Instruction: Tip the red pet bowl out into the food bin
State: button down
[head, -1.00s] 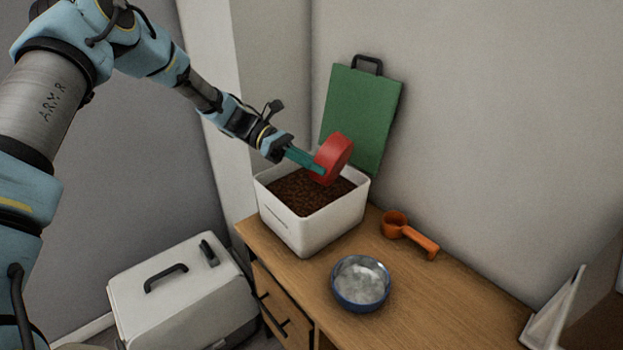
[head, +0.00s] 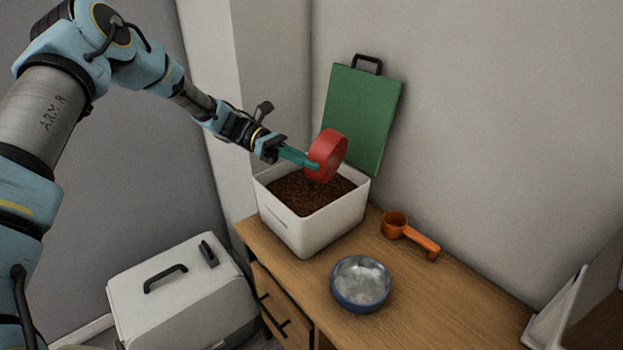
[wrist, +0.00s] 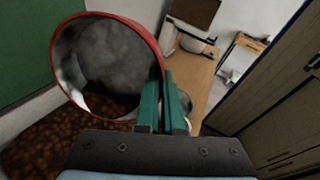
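The red pet bowl (head: 327,155) is on its side, tipped steeply, above the back right part of the food bin (head: 335,217). My gripper (head: 311,162) is shut on its rim, also seen in the wrist view (wrist: 163,98). There the bowl (wrist: 105,62) shows a grey metallic inside, mostly bare. Brown pieces show at its lower edge; I cannot tell whether they lie in the bowl or the bin. The white, open bin holds brown kibble (head: 297,196) and stands on the wooden counter. The bowl's inside is mostly hidden in the head view.
A green lid or board (head: 362,115) with a black handle leans on the wall behind the bin. An orange scoop (head: 410,236) and a blue bowl with a grey inside (head: 361,283) are on the counter (head: 440,295). A white carrier box (head: 180,295) stands lower left.

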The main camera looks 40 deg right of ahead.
jog(key=shift+w+a+r+g+h+b, duration=0.1)
jog(key=shift+w+g+h+b, duration=0.1)
jog(key=shift+w+g+b, duration=0.3)
jog(key=shift+w+a+g+h+b, duration=0.1)
jog(key=shift+w+g+h+b, duration=0.15)
jog(key=shift+g, duration=0.45)
dwell(0.7)
jog(key=shift+w+a+n+g+h+b, duration=0.15)
jog(key=shift+w+g+h+b, duration=0.1)
jog(key=shift+w+g+b, duration=0.3)
jog(key=shift+w+a+n+g+h+b, duration=0.1)
jog(key=shift+w+n+g+h+b, duration=0.15)
jog(key=shift+g+b, duration=0.45)
dwell(0.9)
jog(key=shift+w, duration=0.1)
jog(key=shift+r+g, duration=0.25)
notch_tip(320, 180, up, 7)
jog(key=w+g+h, duration=0.2)
jog(key=g, duration=0.2)
jog(key=shift+w+a+n+p, duration=0.3)
jog(key=shift+w+a+p, duration=0.1)
dwell(2.6)
